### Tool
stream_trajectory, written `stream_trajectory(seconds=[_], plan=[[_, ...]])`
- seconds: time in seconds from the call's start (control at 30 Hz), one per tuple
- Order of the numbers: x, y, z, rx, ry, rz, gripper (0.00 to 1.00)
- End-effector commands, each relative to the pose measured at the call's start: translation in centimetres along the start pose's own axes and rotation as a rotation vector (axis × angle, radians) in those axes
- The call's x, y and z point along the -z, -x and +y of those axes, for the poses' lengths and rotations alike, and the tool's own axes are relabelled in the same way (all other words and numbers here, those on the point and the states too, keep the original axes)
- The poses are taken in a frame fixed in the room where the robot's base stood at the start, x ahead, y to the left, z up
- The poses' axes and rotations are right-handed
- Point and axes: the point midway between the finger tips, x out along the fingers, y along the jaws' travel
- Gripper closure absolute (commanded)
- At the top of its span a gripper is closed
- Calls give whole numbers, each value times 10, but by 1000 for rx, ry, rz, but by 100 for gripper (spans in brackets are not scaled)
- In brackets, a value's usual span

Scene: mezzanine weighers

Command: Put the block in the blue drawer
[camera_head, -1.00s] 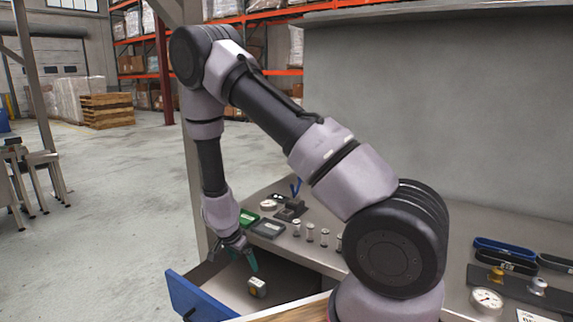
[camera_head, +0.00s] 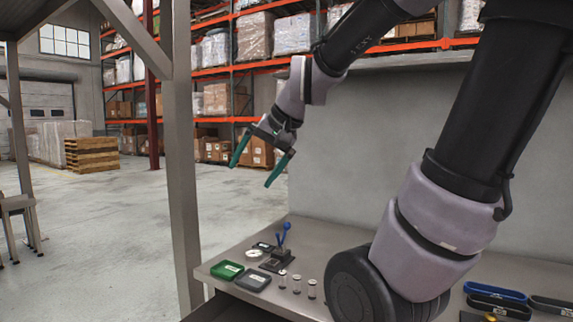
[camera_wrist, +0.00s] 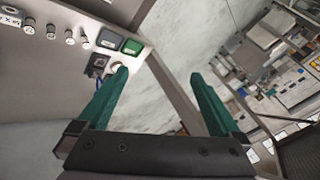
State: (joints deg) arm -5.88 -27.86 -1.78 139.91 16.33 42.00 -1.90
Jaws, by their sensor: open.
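My gripper (camera_head: 252,175) is raised high above the far left part of the bench, with its two green fingers spread and nothing between them. In the wrist view my gripper (camera_wrist: 159,73) is also open and empty, over the bench edge and floor. Only a grey sliver of what looks like the open drawer (camera_head: 212,307) shows at the bottom of the head view. Its blue front is out of frame. The block is not visible in either current view.
A grey post (camera_head: 182,170) stands left of my gripper.

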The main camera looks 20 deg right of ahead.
Motion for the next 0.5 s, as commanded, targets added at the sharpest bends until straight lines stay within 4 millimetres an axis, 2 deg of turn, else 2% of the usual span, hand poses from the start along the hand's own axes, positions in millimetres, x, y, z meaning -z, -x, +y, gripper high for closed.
stream_trajectory(seconds=[0.03, 0.2, 0.33, 0.5], plan=[[-6, 20, 9, -18, 21, 28, 0], [-26, 57, 36, -95, 72, 76, 0], [-33, 68, 46, -127, 84, 92, 0], [-35, 69, 48, -134, 86, 93, 0]])
